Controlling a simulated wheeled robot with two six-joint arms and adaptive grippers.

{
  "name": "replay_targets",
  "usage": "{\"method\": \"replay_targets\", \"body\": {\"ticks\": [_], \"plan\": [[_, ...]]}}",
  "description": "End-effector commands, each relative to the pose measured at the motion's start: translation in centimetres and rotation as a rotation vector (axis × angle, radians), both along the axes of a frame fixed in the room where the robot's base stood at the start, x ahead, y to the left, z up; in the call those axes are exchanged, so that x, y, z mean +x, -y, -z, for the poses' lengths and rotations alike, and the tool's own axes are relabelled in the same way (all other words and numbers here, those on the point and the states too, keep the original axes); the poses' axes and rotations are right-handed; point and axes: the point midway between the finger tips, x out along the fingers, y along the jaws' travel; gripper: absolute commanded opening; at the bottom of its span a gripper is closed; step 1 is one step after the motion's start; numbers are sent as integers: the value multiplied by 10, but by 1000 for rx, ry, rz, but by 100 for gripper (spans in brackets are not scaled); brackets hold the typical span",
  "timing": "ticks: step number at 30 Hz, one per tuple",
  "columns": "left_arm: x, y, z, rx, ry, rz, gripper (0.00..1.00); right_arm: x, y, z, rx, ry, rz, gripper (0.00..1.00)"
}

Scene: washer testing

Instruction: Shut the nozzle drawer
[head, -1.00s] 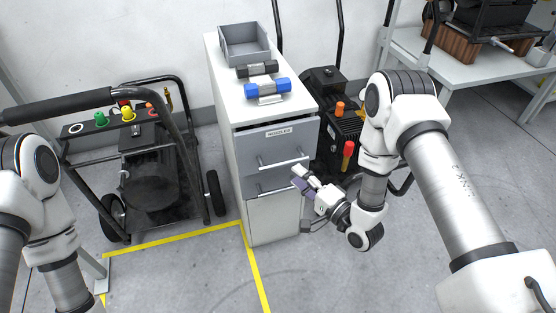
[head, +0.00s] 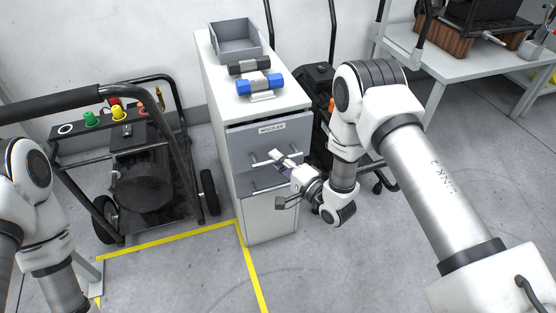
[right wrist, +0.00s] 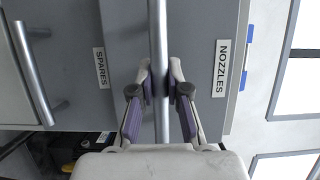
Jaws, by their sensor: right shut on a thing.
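The nozzle drawer (head: 245,142) is the grey upper drawer of a white cabinet, with a NOZZLES label. A dark gap shows above its front; how far out it stands is hard to tell. My right gripper (head: 277,156) is at its bar handle (head: 258,163). In the right wrist view the fingers (right wrist: 160,85) are shut around the handle bar (right wrist: 158,35), one on each side, and the NOZZLES label (right wrist: 221,68) lies to the right. My left arm shows at the left edge of the head view, but its gripper is out of frame.
The spares drawer (right wrist: 75,25) with its own handle (right wrist: 35,72) is below. On the cabinet top (head: 218,75) are a grey bin (head: 236,50) and black and blue cylinders (head: 260,85). A wheeled machine (head: 140,185) stands left, another behind my right arm. Floor in front is clear.

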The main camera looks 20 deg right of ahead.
Motion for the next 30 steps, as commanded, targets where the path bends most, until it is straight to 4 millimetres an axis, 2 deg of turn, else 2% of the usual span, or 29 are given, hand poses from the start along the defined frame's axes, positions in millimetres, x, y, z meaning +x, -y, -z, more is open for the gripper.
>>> {"method": "replay_targets", "body": {"ticks": [8,17,18,19,20,30], "plan": [[0,0,9,0,0,0,56,39,-2,1,-2,3,-3,0],[0,0,9,0,0,0,56,43,-1,-1,-1,4,1,0],[0,0,9,0,0,0,56,43,-1,-1,-1,4,1,25],[0,0,9,0,0,0,56,43,-1,-1,-1,4,1,36],[0,0,9,0,0,0,56,43,-1,-1,-1,4,1,41],[0,0,9,0,0,0,56,39,0,0,-1,0,1,41]]}}
